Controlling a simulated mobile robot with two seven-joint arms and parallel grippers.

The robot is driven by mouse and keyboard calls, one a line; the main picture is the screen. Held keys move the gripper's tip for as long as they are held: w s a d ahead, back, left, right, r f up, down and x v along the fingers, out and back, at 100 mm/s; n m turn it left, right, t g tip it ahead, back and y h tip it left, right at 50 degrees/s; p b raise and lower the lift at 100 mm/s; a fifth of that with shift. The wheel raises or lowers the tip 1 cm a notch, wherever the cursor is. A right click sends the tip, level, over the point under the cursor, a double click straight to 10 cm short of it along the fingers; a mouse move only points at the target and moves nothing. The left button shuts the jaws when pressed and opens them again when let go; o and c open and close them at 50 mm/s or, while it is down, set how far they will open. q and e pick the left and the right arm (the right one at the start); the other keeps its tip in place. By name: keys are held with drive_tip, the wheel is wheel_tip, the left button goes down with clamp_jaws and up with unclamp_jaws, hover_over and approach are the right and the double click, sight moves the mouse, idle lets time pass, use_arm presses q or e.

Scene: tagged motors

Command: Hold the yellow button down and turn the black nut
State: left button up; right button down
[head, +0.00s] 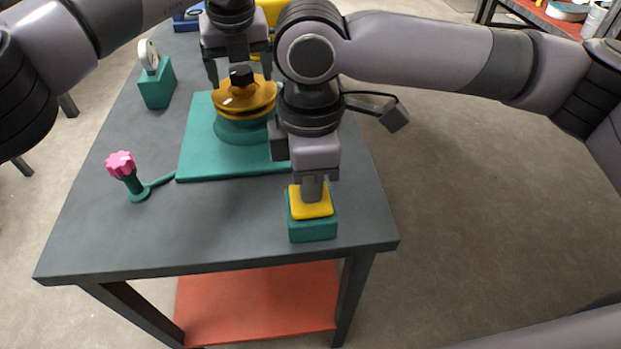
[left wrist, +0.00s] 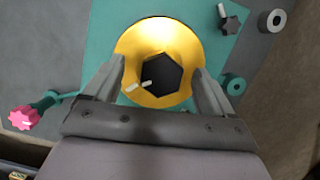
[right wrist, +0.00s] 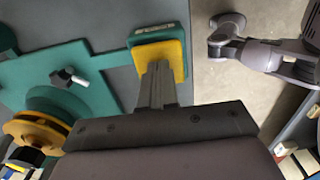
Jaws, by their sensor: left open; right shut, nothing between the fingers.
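The yellow button (head: 311,205) sits on a teal block (head: 313,231) near the table's front right corner. My right gripper (head: 312,199) is shut and empty, its fingertips down on the button's top or just above it; the right wrist view shows the button (right wrist: 165,58) partly behind the fingers. The black nut (head: 241,76) stands on a gold disc (head: 232,98) on a round teal base. In the left wrist view the nut (left wrist: 162,74) is hexagonal, with a pale mark. My left gripper (head: 241,84) is open, a finger on either side of the nut, apart from it.
A teal plate (head: 200,150) lies under the disc's base. A pink knob (head: 121,164) on a teal stand is at the left. A gauge (head: 149,56) on a teal block stands at the back left. A black star knob (left wrist: 230,20) shows beside the disc.

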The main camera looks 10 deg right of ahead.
drive_tip(key=shift+f, duration=0.1)
use_arm(q)
drive_tip(key=m+h, duration=0.1)
drive_tip(key=m, duration=0.2)
drive_tip(key=m+h, duration=0.1)
drive_tip(key=m, duration=0.3)
drive_tip(key=shift+w+a, duration=0.1)
drive_tip(key=m+g+h, duration=0.1)
drive_tip(key=m, duration=0.3)
drive_tip(key=shift+m, duration=0.3)
drive_tip(key=shift+w+a+m+g+h, duration=0.15)
drive_tip(key=shift+m+g+h, duration=0.3)
drive_tip(key=shift+m, duration=1.15)
drive_tip(key=shift+r, duration=0.15)
